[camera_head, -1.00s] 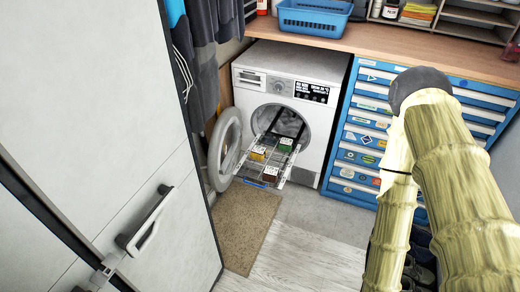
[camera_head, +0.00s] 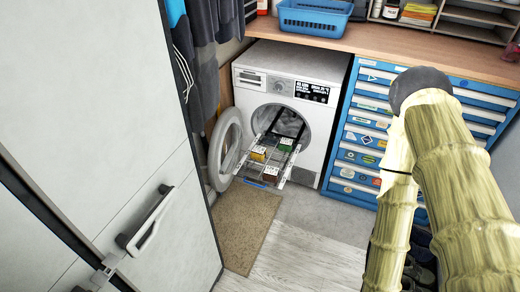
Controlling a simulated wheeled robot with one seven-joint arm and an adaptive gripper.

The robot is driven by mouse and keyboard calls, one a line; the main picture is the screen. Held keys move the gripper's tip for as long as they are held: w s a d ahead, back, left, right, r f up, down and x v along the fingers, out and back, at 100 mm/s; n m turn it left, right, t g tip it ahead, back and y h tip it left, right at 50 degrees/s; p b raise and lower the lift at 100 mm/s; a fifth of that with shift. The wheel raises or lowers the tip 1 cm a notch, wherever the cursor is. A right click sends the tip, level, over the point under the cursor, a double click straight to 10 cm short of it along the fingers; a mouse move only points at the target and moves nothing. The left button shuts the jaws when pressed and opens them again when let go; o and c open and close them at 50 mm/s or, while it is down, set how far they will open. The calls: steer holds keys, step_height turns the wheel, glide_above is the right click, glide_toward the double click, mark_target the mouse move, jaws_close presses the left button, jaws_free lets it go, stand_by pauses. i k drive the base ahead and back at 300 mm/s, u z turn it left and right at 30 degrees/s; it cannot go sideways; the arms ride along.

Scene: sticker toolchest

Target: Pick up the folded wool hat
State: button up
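I cannot make out a folded wool hat anywhere in the head view. My arm, with a pale bamboo-like surface and a dark joint, fills the right side. Its end runs out of the bottom of the picture, so my gripper is not in view, nor is anything it may hold.
A white washing machine (camera_head: 290,75) has its round door (camera_head: 225,150) open and a wire rack (camera_head: 270,160) with small boxes sticking out. A blue drawer chest (camera_head: 360,135) stands beside it under a wooden worktop (camera_head: 420,45) bearing a blue basket (camera_head: 313,18). A grey cabinet (camera_head: 100,110) fills the left.

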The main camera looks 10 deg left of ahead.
mark_target(258, 154)
steer(key=z, duration=0.5)
steer(key=i, duration=1.45)
steer(key=u, duration=0.9)
steer(key=i, duration=0.4)
steer(key=u, duration=0.3)
